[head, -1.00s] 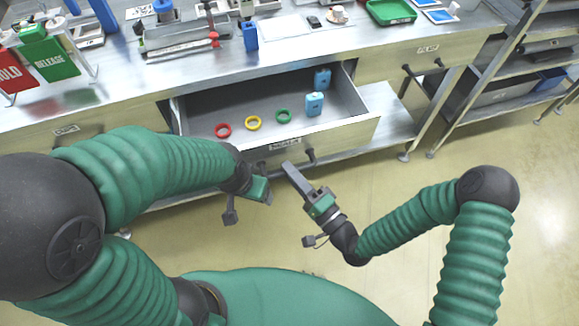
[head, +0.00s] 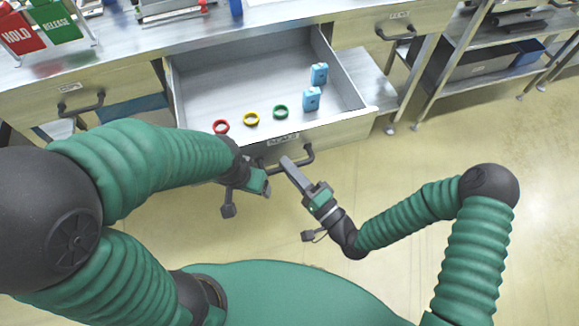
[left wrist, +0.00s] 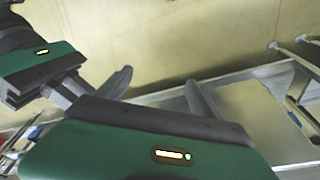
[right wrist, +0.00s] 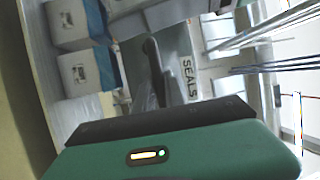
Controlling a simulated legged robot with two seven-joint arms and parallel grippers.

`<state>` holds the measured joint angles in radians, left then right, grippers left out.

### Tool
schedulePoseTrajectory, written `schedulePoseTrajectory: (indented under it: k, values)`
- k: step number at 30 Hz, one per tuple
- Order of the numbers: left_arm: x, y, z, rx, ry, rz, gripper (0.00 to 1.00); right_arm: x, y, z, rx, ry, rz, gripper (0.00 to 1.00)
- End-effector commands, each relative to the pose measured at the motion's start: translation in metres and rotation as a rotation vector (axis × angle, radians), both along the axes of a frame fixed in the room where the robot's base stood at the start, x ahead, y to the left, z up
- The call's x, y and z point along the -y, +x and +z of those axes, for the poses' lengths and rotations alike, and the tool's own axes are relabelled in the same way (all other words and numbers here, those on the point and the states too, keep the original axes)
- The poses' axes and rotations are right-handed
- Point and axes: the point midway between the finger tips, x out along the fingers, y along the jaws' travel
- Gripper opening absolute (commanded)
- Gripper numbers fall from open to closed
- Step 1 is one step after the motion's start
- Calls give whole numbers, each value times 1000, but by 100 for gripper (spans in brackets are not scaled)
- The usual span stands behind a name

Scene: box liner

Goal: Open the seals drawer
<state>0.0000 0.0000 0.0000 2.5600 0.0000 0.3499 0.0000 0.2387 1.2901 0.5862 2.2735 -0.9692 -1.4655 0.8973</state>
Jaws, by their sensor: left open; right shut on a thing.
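The seals drawer (head: 348,128) stands pulled well out from under the bench. Its SEALS label shows in the right wrist view (right wrist: 188,78). Inside lie a red ring (head: 221,127), a yellow ring (head: 251,119), a green ring (head: 280,112) and two blue items (head: 312,98). My right gripper (head: 289,163) is shut on the dark drawer handle (head: 309,153), which also shows in the right wrist view (right wrist: 151,52). My left gripper (head: 264,183) is open and empty, just left of the right one, in front of the drawer. Its spread fingers show in the left wrist view (left wrist: 160,88).
A closed drawer with a dark handle (head: 88,106) is at left, another handle (head: 397,33) at right. Red HOLD and green RELEASE signs (head: 50,20) stand on the bench (head: 140,55). A metal shelf rack (head: 490,70) is at right. The floor (head: 420,150) in front is clear.

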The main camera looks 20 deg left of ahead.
Motion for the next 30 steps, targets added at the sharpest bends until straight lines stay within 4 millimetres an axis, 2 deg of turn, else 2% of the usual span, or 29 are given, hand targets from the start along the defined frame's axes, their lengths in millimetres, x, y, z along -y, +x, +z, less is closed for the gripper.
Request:
schedulePoseTrajectory:
  k: [7,8,12,26,30]
  values:
    - [0,0,0,0,0,0,76,2,1,-2,-3,-3,-4,0]
    - [0,0,0,0,0,0,76,2,1,-2,-4,-4,-4,17]
    - [0,0,0,0,0,0,76,1,1,-2,-3,-3,-4,35]
    - [0,0,0,0,0,0,76,2,0,0,0,-1,-2,36]
    - [0,0,1,0,0,0,76,15,-8,-4,-2,-1,-5,36]
